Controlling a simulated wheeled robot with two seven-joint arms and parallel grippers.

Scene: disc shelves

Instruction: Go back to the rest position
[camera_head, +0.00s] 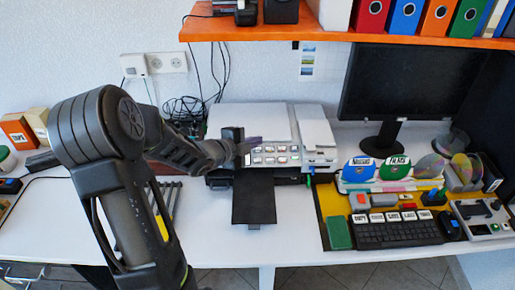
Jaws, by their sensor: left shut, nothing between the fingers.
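My left arm reaches up from the lower left and bends to the right. My left gripper (250,146) is shut and empty, in front of the printer (254,120) on the white desk (290,222). It overlaps the printer's button panel in the picture; I cannot tell how far apart they are. My right gripper is not in view.
A dark monitor (406,84) stands at the back right, with a keyboard (396,234) and several small items in front. An orange shelf (330,33) holding binders juts out above. My left arm hides part of the desk's left side. The desk front is mostly clear.

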